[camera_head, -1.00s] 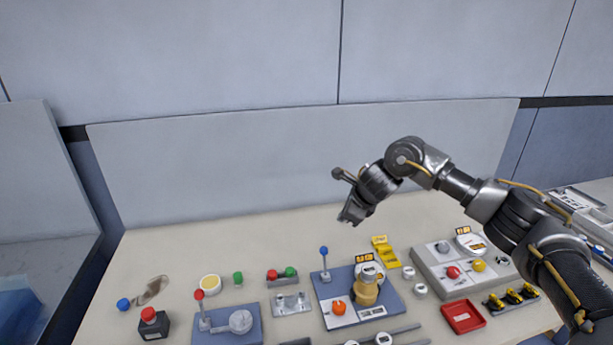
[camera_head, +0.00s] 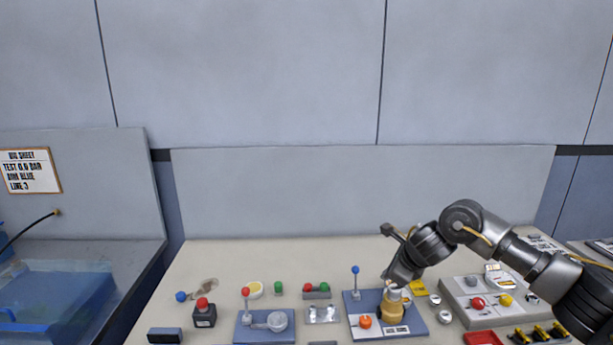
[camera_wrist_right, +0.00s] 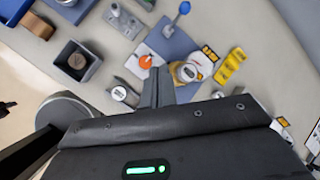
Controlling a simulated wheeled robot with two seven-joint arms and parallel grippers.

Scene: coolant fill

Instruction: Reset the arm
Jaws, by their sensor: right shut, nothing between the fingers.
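My right arm comes in from the right of the head view. Its gripper (camera_head: 391,284) points down over the blue panel (camera_head: 426,321), just above or in front of a yellow-tan capped fitting (camera_head: 390,309). I cannot tell if they touch. In the right wrist view the fingers (camera_wrist_right: 158,82) are together with nothing between them. The fitting's pale top (camera_wrist_right: 187,72) shows just right of the fingertips. An orange knob (camera_head: 365,321) and a blue-tipped lever (camera_head: 355,270) stand on the same panel. My left gripper is not in view.
A red-tipped lever (camera_head: 246,293) stands on another blue panel. A red-button box (camera_head: 204,313) is at left. A grey control box (camera_head: 457,295) and a red tray (camera_head: 482,338) are at right. A sign (camera_head: 30,171) hangs beside a blue basin (camera_head: 60,300).

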